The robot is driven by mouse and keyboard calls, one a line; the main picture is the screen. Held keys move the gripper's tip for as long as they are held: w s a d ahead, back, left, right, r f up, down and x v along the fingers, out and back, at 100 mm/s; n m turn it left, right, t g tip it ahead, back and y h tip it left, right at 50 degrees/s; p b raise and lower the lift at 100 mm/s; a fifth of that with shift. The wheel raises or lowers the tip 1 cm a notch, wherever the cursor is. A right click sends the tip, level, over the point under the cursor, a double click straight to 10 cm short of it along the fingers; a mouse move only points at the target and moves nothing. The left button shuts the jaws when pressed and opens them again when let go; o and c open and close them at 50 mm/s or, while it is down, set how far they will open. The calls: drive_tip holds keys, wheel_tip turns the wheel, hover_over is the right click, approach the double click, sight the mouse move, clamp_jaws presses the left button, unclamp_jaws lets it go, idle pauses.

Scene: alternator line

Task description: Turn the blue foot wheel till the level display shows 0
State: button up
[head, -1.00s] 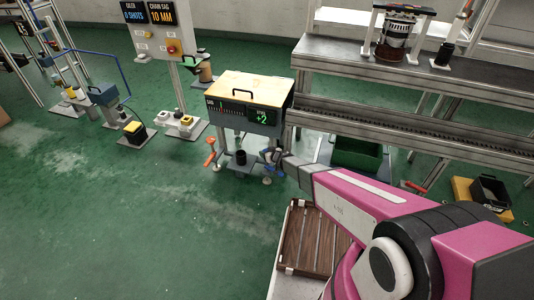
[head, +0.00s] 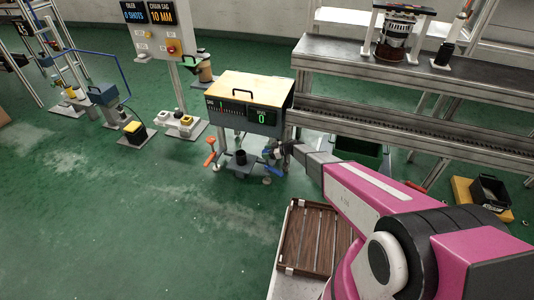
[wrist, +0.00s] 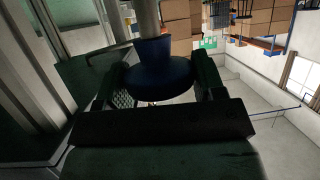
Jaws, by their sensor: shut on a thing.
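The blue foot wheel (wrist: 155,77) sits between the fingers of my gripper (wrist: 155,90) in the wrist view, below a pale post. The gripper is shut on the wheel. In the head view the blue foot wheel (head: 269,152) shows small at the lower right of the grey stand, and my gripper (head: 275,150) is at its right side, partly hidden by its own wrist. The level display (head: 262,117) on the front of the stand reads 0 in green.
A slatted wooden tray (head: 305,240) lies in front.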

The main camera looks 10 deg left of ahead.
drive_tip(key=shift+n+g, duration=0.9)
drive_tip(key=shift+g, duration=0.2)
drive_tip(key=o, duration=0.9)
drive_tip(key=v, duration=1)
drive_tip(key=shift+w+d+r, duration=0.15)
drive_tip(key=shift+d, duration=0.2)
